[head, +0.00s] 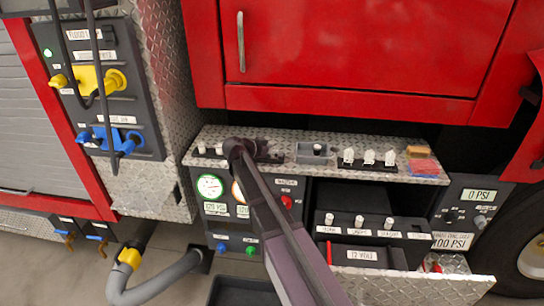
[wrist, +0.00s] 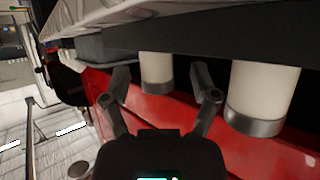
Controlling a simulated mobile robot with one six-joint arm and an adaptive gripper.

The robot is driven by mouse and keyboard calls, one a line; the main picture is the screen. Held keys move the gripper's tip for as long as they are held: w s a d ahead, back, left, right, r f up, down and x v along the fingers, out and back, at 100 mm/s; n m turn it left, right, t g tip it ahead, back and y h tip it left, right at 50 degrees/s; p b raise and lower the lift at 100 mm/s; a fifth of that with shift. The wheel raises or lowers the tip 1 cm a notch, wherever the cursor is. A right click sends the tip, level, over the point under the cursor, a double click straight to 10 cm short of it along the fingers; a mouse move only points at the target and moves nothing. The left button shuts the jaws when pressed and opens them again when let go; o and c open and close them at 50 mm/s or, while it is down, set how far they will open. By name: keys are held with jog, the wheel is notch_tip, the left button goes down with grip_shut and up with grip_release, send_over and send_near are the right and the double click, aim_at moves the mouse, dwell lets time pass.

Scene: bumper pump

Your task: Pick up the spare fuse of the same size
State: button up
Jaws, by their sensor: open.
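In the wrist view a white cylindrical fuse with a grey metal end (wrist: 156,70) lies between the two fingertips of my gripper (wrist: 161,80). The fingers are open, with a gap showing on each side of it. A second white fuse (wrist: 262,95), larger in the picture, is to the right of the right finger. In the head view two white fuses (head: 219,149) stand at the left end of the shelf, beside my gripper (head: 250,150). My arm hides part of that row. Which fuse sizes match cannot be told.
Below is a 12 volt panel with several fuses (head: 373,225). Red truck bodywork (head: 350,50) rises behind.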

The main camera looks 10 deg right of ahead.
aim_at(274, 149)
dwell(0.3)
jog(key=c, duration=1.1)
jog(key=shift+o, duration=0.2)
jog(key=shift+r, duration=0.1)
notch_tip(274, 149, up, 3)
jog(key=p, duration=0.3)
jog(key=shift+r, duration=0.15)
jog(key=shift+s+r+p, duration=0.25)
jog(key=shift+s+p, duration=0.05)
jog(key=shift+p, duration=0.2)
jog(key=s+d+r+p, duration=0.1)
jog(key=s+d, duration=0.1)
jog(key=s, duration=1.3)
jog(key=shift+s+d, duration=0.15)
jog(key=shift+d, duration=0.15)
